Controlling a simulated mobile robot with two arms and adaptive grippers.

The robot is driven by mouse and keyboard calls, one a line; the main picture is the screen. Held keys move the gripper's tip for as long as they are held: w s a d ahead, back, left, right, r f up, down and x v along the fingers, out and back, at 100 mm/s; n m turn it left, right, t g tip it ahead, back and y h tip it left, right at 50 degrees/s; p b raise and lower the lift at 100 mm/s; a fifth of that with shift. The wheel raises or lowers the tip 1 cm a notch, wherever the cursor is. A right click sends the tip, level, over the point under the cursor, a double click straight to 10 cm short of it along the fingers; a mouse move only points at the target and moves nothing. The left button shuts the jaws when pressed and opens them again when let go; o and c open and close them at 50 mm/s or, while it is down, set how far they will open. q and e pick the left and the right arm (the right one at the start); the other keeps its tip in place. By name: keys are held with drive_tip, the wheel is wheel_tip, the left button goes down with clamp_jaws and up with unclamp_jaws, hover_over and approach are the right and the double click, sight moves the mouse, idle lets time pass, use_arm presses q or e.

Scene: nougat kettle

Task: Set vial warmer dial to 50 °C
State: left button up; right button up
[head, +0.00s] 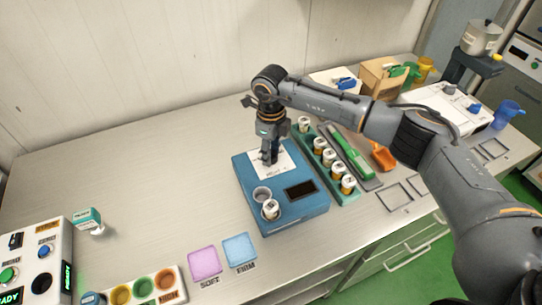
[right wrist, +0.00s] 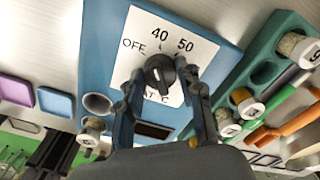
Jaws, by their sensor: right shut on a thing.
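The vial warmer (head: 317,212) is a blue box on the bench with a white dial plate, two round wells and a dark display. Its black dial (right wrist: 160,72) shows in the right wrist view, with OFF, 40 and 50 printed around it. My right gripper (head: 269,160) points down over the plate. In the right wrist view its fingers (right wrist: 160,80) are shut on the dial, one at each side. A small pale mark shows on the dial, but I cannot tell which number it points to. One capped vial (head: 271,209) stands in the front well; the other well is empty.
A green rack (head: 334,178) of several numbered vials stands close at the warmer's right, with a green tool (head: 350,150) and an orange scoop (head: 382,156) beyond. Purple (head: 204,262) and blue (head: 239,250) pads lie in front. The bench left of the warmer is mostly clear.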

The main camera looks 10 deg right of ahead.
drive_tip(key=m+b, duration=0.4)
drive_tip(key=m, duration=0.2)
drive_tip(key=shift+f+m, duration=0.15)
drive_tip(key=shift+m, duration=0.15)
drive_tip(key=shift+m+b, duration=0.65)
drive_tip(key=shift+m, duration=0.55)
drive_tip(key=shift+m+b, duration=0.65)
drive_tip(key=shift+m, duration=0.95)
drive_tip(key=shift+r, duration=0.2)
drive_tip(key=o, duration=1.2)
